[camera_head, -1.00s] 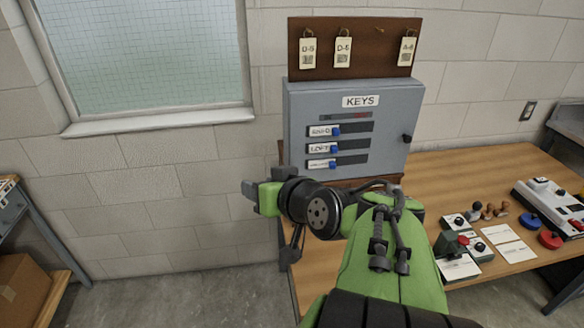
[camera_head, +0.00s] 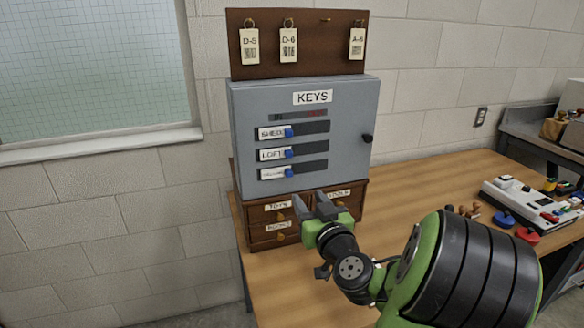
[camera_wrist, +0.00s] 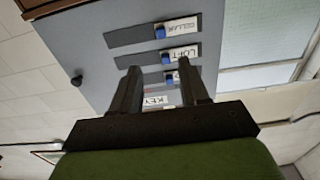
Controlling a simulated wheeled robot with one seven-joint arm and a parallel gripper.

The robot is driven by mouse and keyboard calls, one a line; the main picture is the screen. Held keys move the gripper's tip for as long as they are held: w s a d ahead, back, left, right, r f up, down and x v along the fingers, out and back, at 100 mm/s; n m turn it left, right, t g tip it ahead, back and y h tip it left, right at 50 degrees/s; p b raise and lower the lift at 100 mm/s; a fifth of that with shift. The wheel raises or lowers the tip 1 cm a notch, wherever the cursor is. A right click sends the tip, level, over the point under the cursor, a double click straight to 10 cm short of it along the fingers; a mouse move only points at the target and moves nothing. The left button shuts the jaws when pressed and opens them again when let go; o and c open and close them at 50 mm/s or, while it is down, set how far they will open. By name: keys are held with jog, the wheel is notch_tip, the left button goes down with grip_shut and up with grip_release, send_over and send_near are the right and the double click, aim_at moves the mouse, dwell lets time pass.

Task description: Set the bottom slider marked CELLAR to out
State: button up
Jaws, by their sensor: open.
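The knob also shows in the wrist view (camera_wrist: 160,32). The LOFT slider (camera_head: 271,155) and SHED slider (camera_head: 271,133) above have knobs at similar positions. My gripper (camera_head: 313,208) is open and empty, below and right of the CELLAR knob, apart from it. It also shows in the wrist view (camera_wrist: 158,72).
A brown drawer unit (camera_head: 262,213) stands under the cabinet, close to my gripper. A key board (camera_head: 300,67) with tags hangs above. A black knob (camera_head: 367,138) sticks out at the cabinet's right. The wooden table (camera_head: 440,180) has stamps and a white device (camera_head: 522,201) at right.

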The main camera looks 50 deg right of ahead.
aim_at(290, 174)
jog(key=p+x, duration=0.6)
jog(key=x, duration=0.5)
jog(key=shift+w+a+f, duration=0.1)
jog(key=shift+w, duration=0.05)
jog(key=shift+w+d+f, duration=0.1)
jog(key=shift+w+d, duration=0.15)
jog(key=shift+w, duration=0.15)
grip_shut()
